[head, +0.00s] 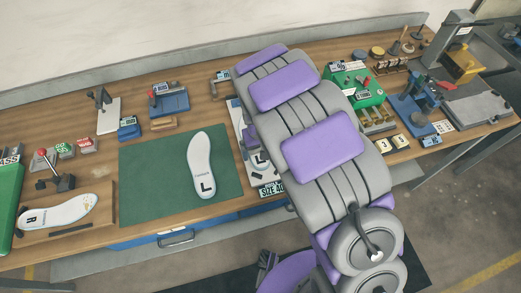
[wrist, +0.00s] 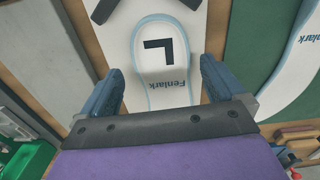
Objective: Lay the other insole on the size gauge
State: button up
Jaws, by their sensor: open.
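A white insole marked L (head: 200,165) lies flat on the green mat (head: 150,190); its edge also shows at the right of the wrist view (wrist: 297,55). The size gauge (head: 268,178), a white plate labelled SIZE 40, stands right of the mat, partly hidden by my arm. In the wrist view, a second white insole marked L (wrist: 178,75), with a pale blue rim, lies on the gauge plate (wrist: 205,30). My gripper (wrist: 162,68) is open, with a finger on each side of this insole. Its far part is hidden under my gripper.
An insole marked R (head: 58,213) lies on a wooden board at the left, near a red-knobbed clamp (head: 50,165). A green box (head: 355,85) and a blue press (head: 418,100) stand right of my arm. Small fixtures line the back of the bench.

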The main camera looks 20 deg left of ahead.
notch_tip(320, 180, up, 11)
jog(key=p, duration=0.1)
jog(key=shift+f+p, duration=0.2)
jog(key=shift+p, duration=0.2)
jog(key=s+d+r+m, duration=0.2)
jog(key=s+d+r, duration=0.25)
jog(key=d, duration=0.45)
jog(key=s+d+r+m, duration=0.2)
jog(key=s+d+r, duration=0.1)
jog(key=d+r, duration=0.4)
jog(key=s+d+r+m+g, duration=0.1)
jog(key=s+d, duration=0.4)
jog(key=s, duration=0.4)
jog(key=s+d+r+m, duration=0.1)
jog(key=s+d+m, duration=0.1)
jog(key=s+d, duration=0.4)
jog(key=s, duration=0.4)
jog(key=shift+d+r+g, duration=0.15)
jog(key=shift+r+g, duration=0.25)
